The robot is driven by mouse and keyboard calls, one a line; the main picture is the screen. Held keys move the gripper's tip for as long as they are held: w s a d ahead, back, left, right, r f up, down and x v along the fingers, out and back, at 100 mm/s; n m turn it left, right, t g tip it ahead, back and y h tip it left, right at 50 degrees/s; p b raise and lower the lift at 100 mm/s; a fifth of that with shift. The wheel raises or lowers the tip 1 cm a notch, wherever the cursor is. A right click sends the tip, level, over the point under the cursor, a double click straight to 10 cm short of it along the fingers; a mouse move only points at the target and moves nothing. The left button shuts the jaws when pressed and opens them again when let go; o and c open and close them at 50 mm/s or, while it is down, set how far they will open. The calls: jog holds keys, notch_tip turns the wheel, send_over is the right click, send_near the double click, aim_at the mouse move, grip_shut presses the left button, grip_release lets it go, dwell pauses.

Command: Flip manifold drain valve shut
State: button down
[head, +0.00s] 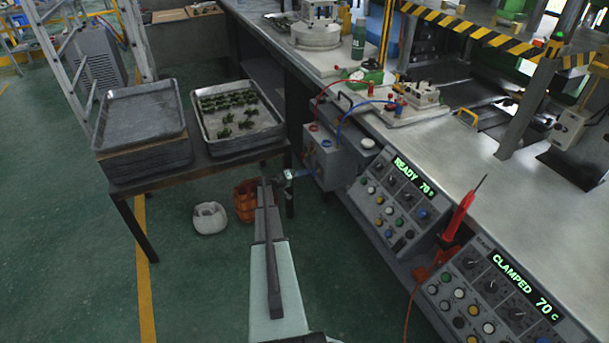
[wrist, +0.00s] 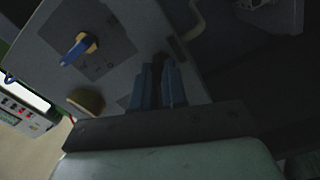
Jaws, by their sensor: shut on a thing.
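The manifold is a grey box (head: 335,162) under the bench edge, with a red and a blue fitting on its face. The drain valve (head: 289,174) is a small metal fitting low on its left side. My gripper (head: 269,182) reaches up from the bottom and its tips are at this valve. In the wrist view, my gripper's fingers (wrist: 160,88) are close together in front of the grey box (wrist: 120,25). They are shut on the drain valve's handle, which is mostly hidden between them. A blue lever (wrist: 76,50) on a brass-coloured base is left of the fingers, apart from them.
A table with trays (head: 204,141) is behind. Control panels (head: 397,206) line the bench at right. Red and blue hoses rise from the manifold.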

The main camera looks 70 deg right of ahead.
jog(key=shift+n, duration=2.2)
jog(key=c, duration=1.2)
grip_release()
jog(key=v, duration=1.3)
jog(key=shift+w+a, duration=0.25)
jog(key=shift+w, duration=0.05)
jog(key=shift+n, duration=0.3)
